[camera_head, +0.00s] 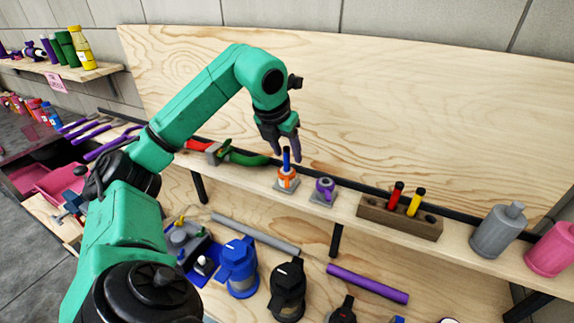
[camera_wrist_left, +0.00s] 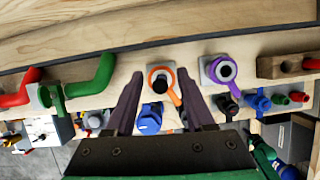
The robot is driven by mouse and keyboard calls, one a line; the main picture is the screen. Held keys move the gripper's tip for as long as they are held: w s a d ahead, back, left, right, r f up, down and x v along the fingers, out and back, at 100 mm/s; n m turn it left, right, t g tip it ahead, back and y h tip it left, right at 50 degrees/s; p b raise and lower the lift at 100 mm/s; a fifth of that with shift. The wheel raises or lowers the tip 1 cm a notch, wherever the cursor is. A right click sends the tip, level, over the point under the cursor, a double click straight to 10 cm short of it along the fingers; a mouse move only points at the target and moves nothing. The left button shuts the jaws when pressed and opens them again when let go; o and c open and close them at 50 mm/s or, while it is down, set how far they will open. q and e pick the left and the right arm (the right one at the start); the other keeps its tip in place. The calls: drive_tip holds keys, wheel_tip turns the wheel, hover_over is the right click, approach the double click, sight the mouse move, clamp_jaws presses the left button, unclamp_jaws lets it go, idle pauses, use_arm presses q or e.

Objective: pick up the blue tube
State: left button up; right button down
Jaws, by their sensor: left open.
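The blue tube (camera_head: 287,156) stands upright in an orange ring holder (camera_head: 287,180) on the narrow wooden shelf. In the left wrist view the tube (camera_wrist_left: 160,85) is seen nearly end-on, with a dark top, inside the orange ring (camera_wrist_left: 172,92). My left gripper (camera_head: 285,150) is open and pointed down, just above and around the tube's upper end in the picture. In the left wrist view the tube's top lies between its two fingertips (camera_wrist_left: 160,76). I cannot tell whether the fingers touch the tube. My right gripper is not in view.
A purple ring holder (camera_head: 325,190) stands just right of the orange one. Further right is a wooden rack (camera_head: 398,218) with red and yellow tubes, then a grey bottle (camera_head: 497,231). Red and green handled tools (camera_head: 243,157) lie left. A plywood board (camera_head: 420,120) rises behind.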

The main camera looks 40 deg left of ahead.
use_arm(q)
drive_tip(key=shift+s+f, duration=0.1)
drive_tip(key=shift+c, duration=0.9)
clamp_jaws()
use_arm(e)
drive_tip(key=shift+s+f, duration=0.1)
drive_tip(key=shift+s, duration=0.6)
